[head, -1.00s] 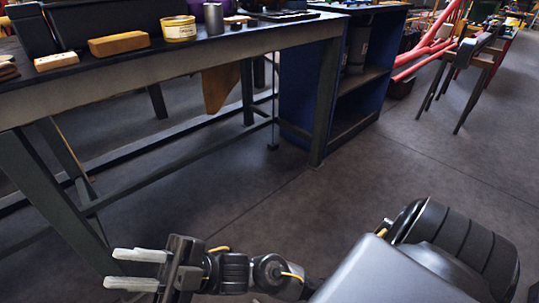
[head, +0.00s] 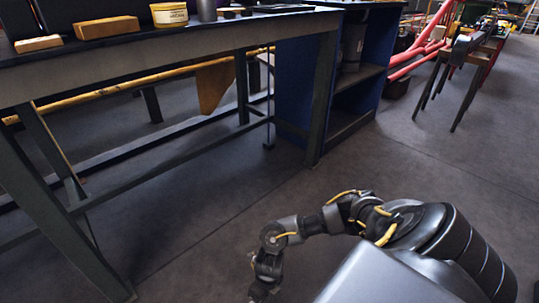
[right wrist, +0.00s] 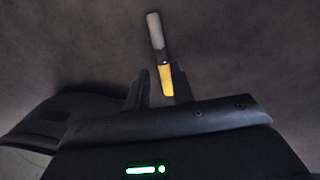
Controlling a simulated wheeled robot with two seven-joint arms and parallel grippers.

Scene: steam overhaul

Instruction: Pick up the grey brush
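In the right wrist view, a slim object, which looks like the brush (right wrist: 155,32), has a grey end, a dark band and a yellow end. Its yellow end shows between the dark fingers of my right gripper (right wrist: 160,82), nearer the right finger. The fingers stand apart with a gap on the left side; I cannot tell whether either touches it. In the head view my right arm bends down, and its gripper (head: 262,290) is mostly cut off at the bottom edge. No grey brush shows clearly in the head view. My left gripper is out of view.
A workbench (head: 190,55) at the left carries a yellow tin (head: 169,15), a tan block (head: 106,27) and a grey cylinder (head: 207,10). A long yellow bar (head: 150,84) runs beneath it. A blue shelf unit (head: 303,90) stands beside it.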

